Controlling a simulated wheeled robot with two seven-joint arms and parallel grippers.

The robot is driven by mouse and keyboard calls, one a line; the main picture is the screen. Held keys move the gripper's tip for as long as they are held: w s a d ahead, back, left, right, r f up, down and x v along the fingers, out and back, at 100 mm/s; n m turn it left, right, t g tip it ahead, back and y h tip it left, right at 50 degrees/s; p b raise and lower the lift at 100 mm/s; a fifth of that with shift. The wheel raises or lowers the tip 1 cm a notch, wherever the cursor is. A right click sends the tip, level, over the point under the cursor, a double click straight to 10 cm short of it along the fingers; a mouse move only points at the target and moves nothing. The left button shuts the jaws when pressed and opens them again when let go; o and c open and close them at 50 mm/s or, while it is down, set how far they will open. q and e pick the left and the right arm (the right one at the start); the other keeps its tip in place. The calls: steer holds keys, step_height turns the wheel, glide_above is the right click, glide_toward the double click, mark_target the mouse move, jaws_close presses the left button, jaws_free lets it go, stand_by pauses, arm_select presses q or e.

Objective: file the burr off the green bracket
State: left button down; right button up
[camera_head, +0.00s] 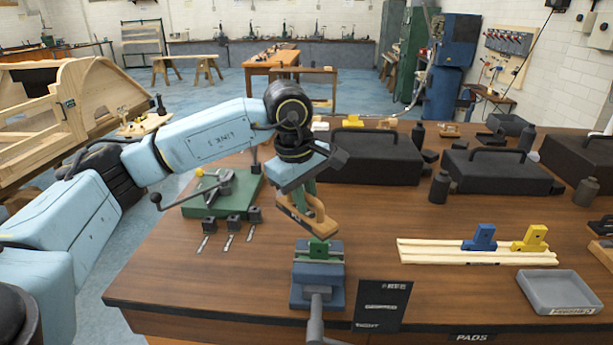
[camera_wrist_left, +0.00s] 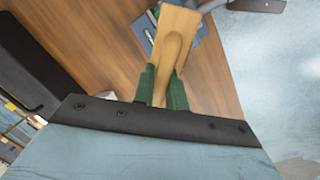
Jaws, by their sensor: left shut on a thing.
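The green bracket (camera_head: 318,249) stands clamped in the jaws of the blue vise (camera_head: 318,285) near the front edge of the bench. My left gripper (camera_head: 308,197) is shut on the handle of a wooden block-like tool, which I take for the file (camera_head: 301,220). The file is tilted, right above the bracket; I cannot tell whether they touch. In the left wrist view, green fingers close on both sides of the file's handle (camera_wrist_left: 171,62). The file hides the bracket there, and only parts of the blue vise show. The burr is too small to make out. My right gripper is out of view.
A green plate with a lever (camera_head: 222,190) lies left of the vise. A black sign (camera_head: 382,305) is just right of it. Pale rails with blue and yellow blocks (camera_head: 478,252) and a grey tray (camera_head: 558,292) lie further right. Black cases (camera_head: 370,155) stand behind.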

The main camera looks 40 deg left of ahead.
arm_select(q)
steer(key=shift+r+p, duration=0.85)
steer(key=shift+r, duration=0.75)
steer(key=shift+f, duration=0.1)
